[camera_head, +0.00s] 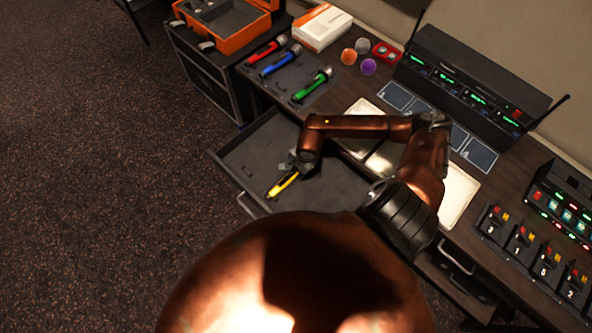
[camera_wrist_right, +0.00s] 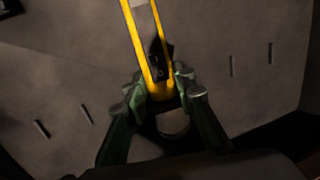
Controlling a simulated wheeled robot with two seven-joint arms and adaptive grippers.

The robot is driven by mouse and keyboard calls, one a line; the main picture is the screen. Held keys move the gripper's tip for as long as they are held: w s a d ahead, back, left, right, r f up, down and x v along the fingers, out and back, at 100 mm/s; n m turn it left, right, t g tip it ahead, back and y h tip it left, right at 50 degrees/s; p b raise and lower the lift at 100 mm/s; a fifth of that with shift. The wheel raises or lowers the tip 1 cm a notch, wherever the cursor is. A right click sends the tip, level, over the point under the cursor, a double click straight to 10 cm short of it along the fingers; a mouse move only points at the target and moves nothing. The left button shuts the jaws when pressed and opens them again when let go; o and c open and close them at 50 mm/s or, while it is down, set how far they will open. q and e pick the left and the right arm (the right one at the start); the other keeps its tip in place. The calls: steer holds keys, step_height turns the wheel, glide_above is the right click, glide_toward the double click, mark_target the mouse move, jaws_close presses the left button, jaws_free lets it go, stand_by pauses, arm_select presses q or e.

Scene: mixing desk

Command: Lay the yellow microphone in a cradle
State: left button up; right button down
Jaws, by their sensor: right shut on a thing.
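The yellow microphone (camera_head: 284,184) is over or in the open drawer (camera_head: 243,157), near its front left part. My right gripper (camera_head: 294,168) is shut on it. In the right wrist view the yellow microphone (camera_wrist_right: 147,45) runs upward from between the fingers of my right gripper (camera_wrist_right: 160,92). I cannot tell whether it touches the drawer floor. A dark cradle mat (camera_head: 284,83) on the desk's left end carries the red (camera_head: 267,52), blue (camera_head: 281,61) and green (camera_head: 311,87) microphones. My left gripper is out of view.
A white and orange box (camera_head: 322,27) and several small round foam pieces (camera_head: 348,56) stand behind the mat. A black receiver with antennas (camera_head: 470,78) is at the back. An orange case (camera_head: 228,17) stands at the far left. My right arm crosses above the desk and drawer.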

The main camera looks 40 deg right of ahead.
steer(key=c, duration=1.5)
jaws_free()
steer(key=shift+o, duration=0.2)
steer(key=o, duration=0.3)
steer(key=shift+r, duration=0.1)
steer(key=shift+r+p, duration=2.05)
steer(key=shift+r, duration=1.4)
